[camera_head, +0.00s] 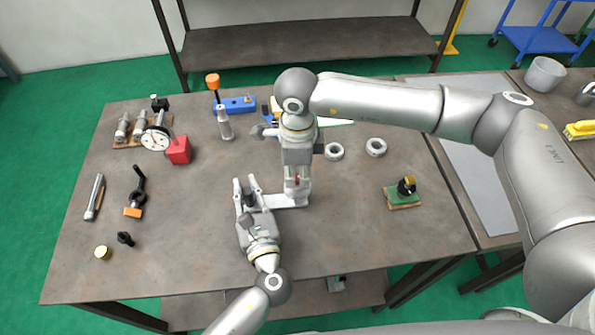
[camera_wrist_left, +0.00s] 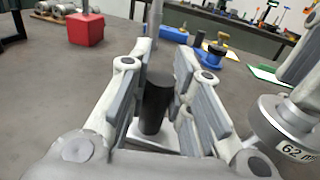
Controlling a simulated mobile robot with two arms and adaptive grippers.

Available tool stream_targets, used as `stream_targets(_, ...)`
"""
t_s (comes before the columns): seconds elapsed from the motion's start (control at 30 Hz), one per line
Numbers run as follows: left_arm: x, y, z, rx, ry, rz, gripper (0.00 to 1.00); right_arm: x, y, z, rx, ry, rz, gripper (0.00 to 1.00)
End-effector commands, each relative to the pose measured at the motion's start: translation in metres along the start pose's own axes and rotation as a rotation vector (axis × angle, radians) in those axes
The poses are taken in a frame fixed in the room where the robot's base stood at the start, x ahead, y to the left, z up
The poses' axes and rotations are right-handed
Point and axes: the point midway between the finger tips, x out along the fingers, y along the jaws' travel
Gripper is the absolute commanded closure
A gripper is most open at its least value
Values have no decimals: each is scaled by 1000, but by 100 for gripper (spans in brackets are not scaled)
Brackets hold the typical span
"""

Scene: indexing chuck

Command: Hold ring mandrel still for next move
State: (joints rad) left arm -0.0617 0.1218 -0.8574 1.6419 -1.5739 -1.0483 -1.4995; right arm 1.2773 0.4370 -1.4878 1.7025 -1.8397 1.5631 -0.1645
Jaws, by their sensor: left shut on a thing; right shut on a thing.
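My left gripper (camera_head: 247,182) is low over the table's middle, its fingers pointing away from me. In the left wrist view its fingers (camera_wrist_left: 160,85) are on both sides of an upright dark cylinder (camera_wrist_left: 155,103), which they hold. A pale flat piece (camera_wrist_left: 160,138) shows below the cylinder; a pale plate (camera_head: 284,202) also shows beside the left gripper in the head view. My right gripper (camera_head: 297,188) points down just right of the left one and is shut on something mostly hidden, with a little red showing. I cannot tell which held part is the ring mandrel.
Two pale rings (camera_head: 334,151) (camera_head: 376,147) lie behind and to the right. A red block (camera_head: 178,150), a dial gauge (camera_head: 156,138) and a grey post (camera_head: 224,123) stand at the back left. A green fixture (camera_head: 402,194) sits at right. The front right table is clear.

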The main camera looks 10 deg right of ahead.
Motion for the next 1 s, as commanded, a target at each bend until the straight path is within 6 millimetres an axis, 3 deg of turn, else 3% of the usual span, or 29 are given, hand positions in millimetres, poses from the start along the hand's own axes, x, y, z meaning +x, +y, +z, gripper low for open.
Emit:
stream_targets(0.27,-1,0,-4,2,7,0,100,0,0,0,-108,0,0,100)
stream_targets(1.0,-1,1,-4,3,8,0,100,-1,0,1,-635,-1,0,100)
